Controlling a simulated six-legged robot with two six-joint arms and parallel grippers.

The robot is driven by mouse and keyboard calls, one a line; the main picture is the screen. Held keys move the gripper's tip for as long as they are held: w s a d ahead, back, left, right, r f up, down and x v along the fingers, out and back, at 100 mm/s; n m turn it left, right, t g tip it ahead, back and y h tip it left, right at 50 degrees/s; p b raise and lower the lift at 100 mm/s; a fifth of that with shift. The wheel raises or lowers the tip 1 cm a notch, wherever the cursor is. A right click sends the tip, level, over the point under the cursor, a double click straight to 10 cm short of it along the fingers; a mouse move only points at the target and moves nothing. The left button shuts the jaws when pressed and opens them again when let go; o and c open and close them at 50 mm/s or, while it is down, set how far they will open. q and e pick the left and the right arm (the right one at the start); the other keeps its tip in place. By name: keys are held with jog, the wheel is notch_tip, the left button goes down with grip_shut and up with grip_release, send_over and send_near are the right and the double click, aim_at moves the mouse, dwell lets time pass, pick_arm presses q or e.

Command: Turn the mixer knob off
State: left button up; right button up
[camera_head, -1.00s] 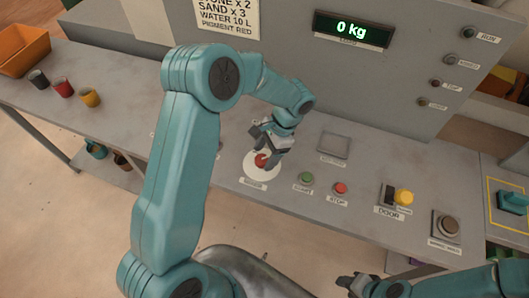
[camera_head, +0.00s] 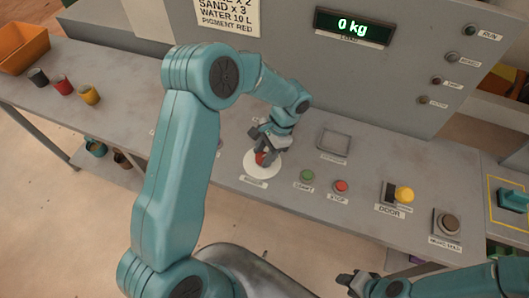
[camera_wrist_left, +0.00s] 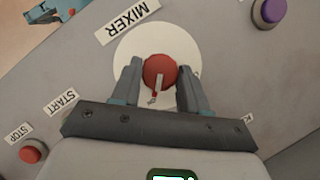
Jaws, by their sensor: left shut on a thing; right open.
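The mixer knob is red with a pale pointer line and sits on a round white plate (camera_head: 262,174) on the grey panel; the plate has a "MIXER" label beside it. In the left wrist view the red knob (camera_wrist_left: 160,72) sits between the two fingers of my left gripper (camera_wrist_left: 158,84), its pointer running down toward the gripper's palm. In the head view my left gripper (camera_head: 263,153) reaches down over the knob and hides part of it; it is shut on the knob. My right gripper (camera_head: 352,284) is open and empty at the bottom, away from the panel.
A display (camera_head: 352,27) reads 0 kg. Several small cups and an orange bin (camera_head: 22,48) stand at the far left.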

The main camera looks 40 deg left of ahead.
pick_arm(q)
jog(key=n+b, duration=0.1)
jog(key=n, duration=0.1)
jog(key=shift+a+f+n+g+h+b, duration=0.15)
jog(key=shift+n+g+h+b, duration=0.15)
jog(key=shift+n+h+b, duration=0.1)
jog(key=n+h+b, duration=0.2)
jog(key=n, duration=0.2)
jog(key=shift+a+n, duration=0.1)
jog(key=shift+n, duration=0.2)
jog(key=n+h, duration=0.1)
jog(key=n, duration=0.1)
jog(key=n+h+b, duration=0.1)
jog(key=n, duration=0.2)
jog(key=shift+s+a, duration=0.15)
jog(key=shift+s+n+t+h+b, duration=0.1)
jog(key=shift+n+t+h+b, duration=0.25)
jog(key=shift+n, duration=0.85)
jog(key=shift+n+t+h+b, duration=0.15)
jog(key=shift+n+t+b, duration=0.3)
jog(key=shift+n, duration=0.75)
jog(key=o, duration=1)
jog(key=shift+o, duration=0.2)
